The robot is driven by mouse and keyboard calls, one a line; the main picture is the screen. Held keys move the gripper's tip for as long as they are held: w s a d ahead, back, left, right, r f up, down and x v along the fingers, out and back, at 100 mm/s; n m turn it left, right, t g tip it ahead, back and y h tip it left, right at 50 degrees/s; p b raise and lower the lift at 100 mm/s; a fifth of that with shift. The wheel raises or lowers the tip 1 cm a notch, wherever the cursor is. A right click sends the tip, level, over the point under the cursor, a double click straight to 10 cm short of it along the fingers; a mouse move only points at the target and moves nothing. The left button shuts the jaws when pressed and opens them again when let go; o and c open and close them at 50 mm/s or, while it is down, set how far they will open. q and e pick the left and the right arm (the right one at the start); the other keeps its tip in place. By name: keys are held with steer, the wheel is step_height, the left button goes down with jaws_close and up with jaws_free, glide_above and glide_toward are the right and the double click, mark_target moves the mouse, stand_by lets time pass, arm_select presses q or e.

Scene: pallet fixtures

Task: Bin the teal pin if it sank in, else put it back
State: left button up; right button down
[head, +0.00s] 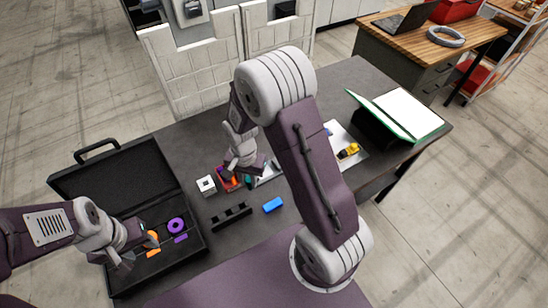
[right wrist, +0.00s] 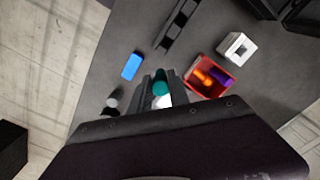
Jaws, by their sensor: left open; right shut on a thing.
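The teal pin (right wrist: 160,88) is held between the fingertips of my right gripper (right wrist: 159,82) in the right wrist view. In the head view, a small teal part (head: 248,181) shows below my right gripper (head: 247,172). A pale shape shows beside the pin between the fingers; I cannot tell what it is. I cannot tell whether the pin touches anything below. A red bin (right wrist: 191,81) with orange and purple pieces in it is just right of the right gripper in the wrist view. My left gripper (head: 132,256) is open and empty over the black case.
A white block with a square hole (head: 206,185), a black slotted block (head: 231,217) and a blue block (head: 273,205) stand nearby. The open black case (head: 190,256) holds purple and orange pieces. A yellow item (head: 348,151) and a green-edged folder (head: 407,113) lie right.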

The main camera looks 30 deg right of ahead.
steer(key=s+a+f+n+b, duration=0.1)
steer(key=a+f+b, duration=0.3)
steer(key=f, duration=0.1)
steer(key=shift+s+a+f+n+b, duration=0.15)
steer(key=shift+a+f+n+b, duration=0.05)
steer(key=shift+n+b, duration=0.2)
stand_by(0.4)
stand_by(1.0)
steer(key=shift+f+b, duration=0.7)
steer(key=shift+f, duration=0.5)
stand_by(0.3)
steer(key=c, duration=0.8)
jaws_free()
steer(key=shift+o, duration=0.2)
